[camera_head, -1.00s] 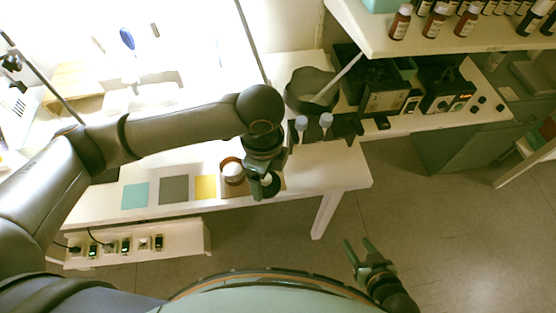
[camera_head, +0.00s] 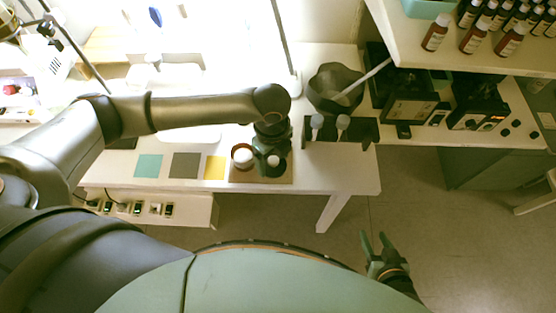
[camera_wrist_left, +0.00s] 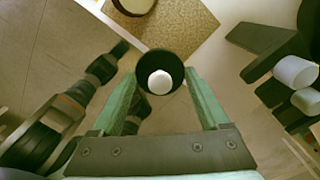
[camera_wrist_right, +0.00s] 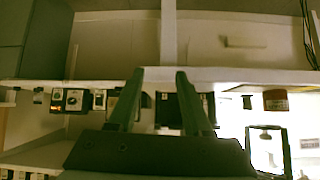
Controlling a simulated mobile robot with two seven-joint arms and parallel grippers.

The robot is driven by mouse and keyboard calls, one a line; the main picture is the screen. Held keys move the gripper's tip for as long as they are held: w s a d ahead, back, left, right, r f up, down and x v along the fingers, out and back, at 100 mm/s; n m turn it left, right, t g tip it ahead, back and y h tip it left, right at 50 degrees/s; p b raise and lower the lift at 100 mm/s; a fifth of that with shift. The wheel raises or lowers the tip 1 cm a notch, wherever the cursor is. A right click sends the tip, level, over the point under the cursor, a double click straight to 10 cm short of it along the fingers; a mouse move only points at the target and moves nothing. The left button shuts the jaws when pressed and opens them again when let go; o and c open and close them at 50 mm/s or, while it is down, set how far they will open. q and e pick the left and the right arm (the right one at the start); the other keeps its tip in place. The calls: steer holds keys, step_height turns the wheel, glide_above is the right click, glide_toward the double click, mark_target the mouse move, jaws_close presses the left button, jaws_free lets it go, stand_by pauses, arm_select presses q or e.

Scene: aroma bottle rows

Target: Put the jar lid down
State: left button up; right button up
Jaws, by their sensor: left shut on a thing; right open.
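The jar lid is a black disc with a white knob (camera_head: 273,160); it also shows in the left wrist view (camera_wrist_left: 160,82). My left gripper (camera_head: 273,150) is shut on it, with a finger on each side of the disc. The lid overlaps the right part of a cork mat (camera_head: 286,177); I cannot tell whether it touches the mat. The open brown jar (camera_head: 243,157), pale inside, stands on the mat just left of the lid. My right gripper (camera_head: 375,243) is open and empty, low over the floor in front of the table.
Teal, grey and yellow squares (camera_head: 184,166) lie left of the mat. A dark rack (camera_head: 362,131) with two white-capped items stands to the right, with a dark bowl (camera_head: 334,88) behind it. A shelf (camera_head: 440,55) with several brown bottles is at upper right.

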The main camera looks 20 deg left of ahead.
arm_select(q)
steer(key=w+f+b, duration=0.1)
steer(key=b, duration=0.1)
steer(key=w+f+b, duration=0.1)
steer(key=f+b, duration=0.1)
steer(key=b, duration=0.1)
steer(key=w+f+b, duration=0.2)
steer(key=shift+a+f, duration=0.15)
steer(key=shift+f, duration=0.1)
steer(key=shift+w+b, duration=0.15)
steer(key=shift+b, duration=0.2)
steer(key=shift+w+f+b, duration=0.1)
steer(key=shift+f+b, duration=0.2)
step_height(320, 180, down, 3)
steer(key=b, duration=0.4)
steer(key=shift+w+b, duration=0.15)
steer(key=shift+b, duration=0.15)
steer(key=shift+f, duration=0.1)
arm_select(e)
steer(key=w+a+f+y, duration=0.1)
steer(key=w+a+f, duration=0.1)
steer(key=f, duration=0.9)
steer(key=shift+a+f+n, duration=0.35)
steer(key=shift+a+n, duration=0.05)
steer(key=shift+a, duration=0.3)
